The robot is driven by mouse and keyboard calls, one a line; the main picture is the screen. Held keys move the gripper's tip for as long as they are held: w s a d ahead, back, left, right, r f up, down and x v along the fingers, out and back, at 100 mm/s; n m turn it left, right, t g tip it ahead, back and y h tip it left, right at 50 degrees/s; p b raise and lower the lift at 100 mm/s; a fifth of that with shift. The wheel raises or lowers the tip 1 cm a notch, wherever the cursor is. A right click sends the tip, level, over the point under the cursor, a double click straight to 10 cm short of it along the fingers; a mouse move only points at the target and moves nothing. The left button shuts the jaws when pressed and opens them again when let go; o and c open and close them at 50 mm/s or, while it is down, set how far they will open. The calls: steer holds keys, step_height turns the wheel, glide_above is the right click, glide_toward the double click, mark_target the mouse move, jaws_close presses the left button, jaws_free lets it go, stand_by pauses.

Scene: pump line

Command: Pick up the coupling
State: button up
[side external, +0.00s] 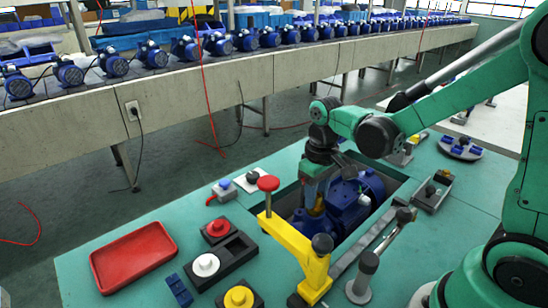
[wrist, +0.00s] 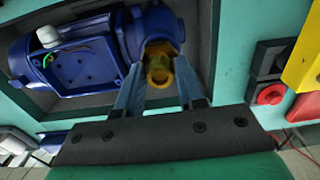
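A blue pump with its motor (side external: 350,200) lies in a recess of the green table. A yellow-amber piece, likely the coupling (wrist: 159,68), sits at the pump's round blue opening. It shows small in the side external view (side external: 316,209), below my gripper (side external: 318,198). In the wrist view, the two bluish fingers of my gripper (wrist: 159,76) stand apart, one on each side of the yellow piece. A gap shows between the left finger and the piece; contact on the right is hard to tell.
A yellow clamp arm with a red knob (side external: 290,240) stands close left of the pump. Grey posts (side external: 365,270) stand in front. A red tray (side external: 133,255) and black fixtures with round knobs (side external: 207,265) lie left. A conveyor of pumps (side external: 240,70) runs behind.

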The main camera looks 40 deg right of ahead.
jaws_close()
steer(key=shift+r, duration=0.7)
steer(key=shift+r, duration=2.2)
